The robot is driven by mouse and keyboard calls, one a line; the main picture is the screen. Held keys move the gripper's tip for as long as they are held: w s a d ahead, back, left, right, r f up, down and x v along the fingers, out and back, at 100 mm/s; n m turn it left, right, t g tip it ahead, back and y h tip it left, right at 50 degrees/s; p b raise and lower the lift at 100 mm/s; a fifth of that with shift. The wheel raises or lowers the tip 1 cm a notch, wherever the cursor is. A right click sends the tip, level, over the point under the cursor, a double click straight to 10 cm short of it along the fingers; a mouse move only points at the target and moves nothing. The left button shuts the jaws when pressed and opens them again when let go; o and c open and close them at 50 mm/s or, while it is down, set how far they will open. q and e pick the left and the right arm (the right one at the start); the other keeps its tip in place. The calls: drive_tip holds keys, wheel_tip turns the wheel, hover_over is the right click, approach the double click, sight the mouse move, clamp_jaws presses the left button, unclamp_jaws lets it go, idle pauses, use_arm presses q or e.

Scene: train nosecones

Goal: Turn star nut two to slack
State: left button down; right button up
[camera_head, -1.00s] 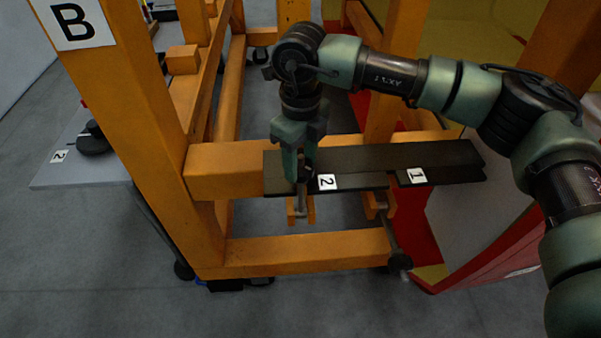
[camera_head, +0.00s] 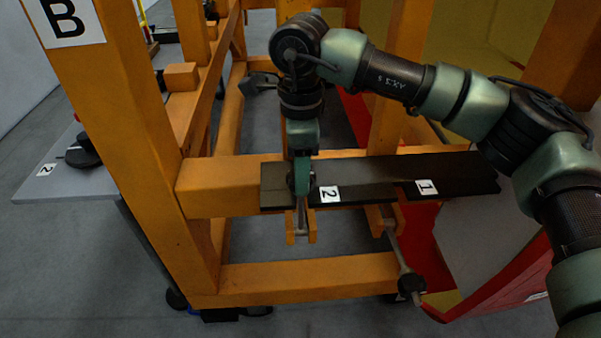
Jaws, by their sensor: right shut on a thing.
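My right gripper (camera_head: 301,178) points down at the dark shelf, just left of the white label 2 (camera_head: 329,194). It is shut on star nut two, which is mostly hidden by the fingers. The nut's bolt (camera_head: 301,218) shows below, within a small orange fork on the frame. Star nut one (camera_head: 411,283) is a dark knob on the end of a rod that hangs down to the right. My left gripper is out of view.
The dark two-part shelf (camera_head: 385,175) lies along an orange beam, with label 1 (camera_head: 426,187) on its right part. An orange post marked B (camera_head: 110,110) stands left. A grey table (camera_head: 60,182) is further left. Red and yellow panels are at right.

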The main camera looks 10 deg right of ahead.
drive_tip(key=shift+r, duration=0.1)
idle(0.5)
drive_tip(key=o, duration=1.4)
wheel_tip(320, 180, up, 8)
drive_tip(key=shift+f+b, duration=0.1)
drive_tip(key=shift+b, duration=0.45)
